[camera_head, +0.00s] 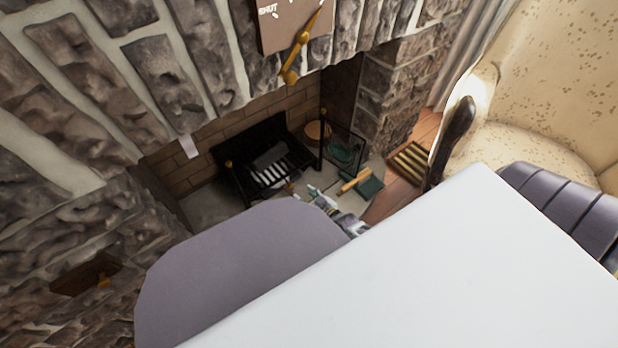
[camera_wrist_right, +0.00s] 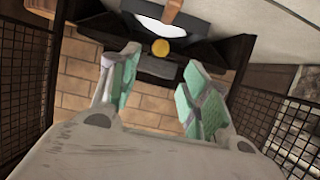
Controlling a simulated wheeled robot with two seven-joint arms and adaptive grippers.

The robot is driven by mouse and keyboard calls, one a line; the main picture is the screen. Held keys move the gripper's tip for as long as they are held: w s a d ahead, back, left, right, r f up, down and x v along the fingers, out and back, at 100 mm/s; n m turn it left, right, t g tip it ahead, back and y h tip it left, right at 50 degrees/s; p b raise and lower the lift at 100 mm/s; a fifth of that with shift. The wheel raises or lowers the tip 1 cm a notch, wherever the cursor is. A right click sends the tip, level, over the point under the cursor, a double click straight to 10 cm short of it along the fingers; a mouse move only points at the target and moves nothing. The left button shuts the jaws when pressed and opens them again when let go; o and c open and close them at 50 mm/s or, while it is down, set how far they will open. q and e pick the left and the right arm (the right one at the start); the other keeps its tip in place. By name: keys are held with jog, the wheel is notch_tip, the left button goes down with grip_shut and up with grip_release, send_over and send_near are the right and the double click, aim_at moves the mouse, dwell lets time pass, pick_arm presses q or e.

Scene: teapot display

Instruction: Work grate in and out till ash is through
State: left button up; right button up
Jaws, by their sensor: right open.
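The black grate (camera_head: 238,180) stands in the brick fireplace, with pale bars at its front and small brass knobs. In the right wrist view, a dark metal front with a round brass knob (camera_wrist_right: 160,47) lies just beyond my fingers. A white patch and a brown handle-like piece are above it. I cannot make out any ash. My right gripper (camera_head: 302,189) is at the hearth in front of the grate. In the wrist view the right gripper (camera_wrist_right: 158,78) has its green-padded fingers apart, with nothing between them. The knob is beyond the fingertips. My left gripper is not in view.
A dark glassy or mesh panel (camera_head: 344,148) stands right of the grate. A green item with a wooden handle (camera_head: 356,181) lies on the hearth. A slatted mat (camera_head: 411,160) and a cream armchair (camera_head: 535,110) are further right. Stone walls surround the opening.

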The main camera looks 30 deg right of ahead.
jog(key=shift+v, duration=0.9)
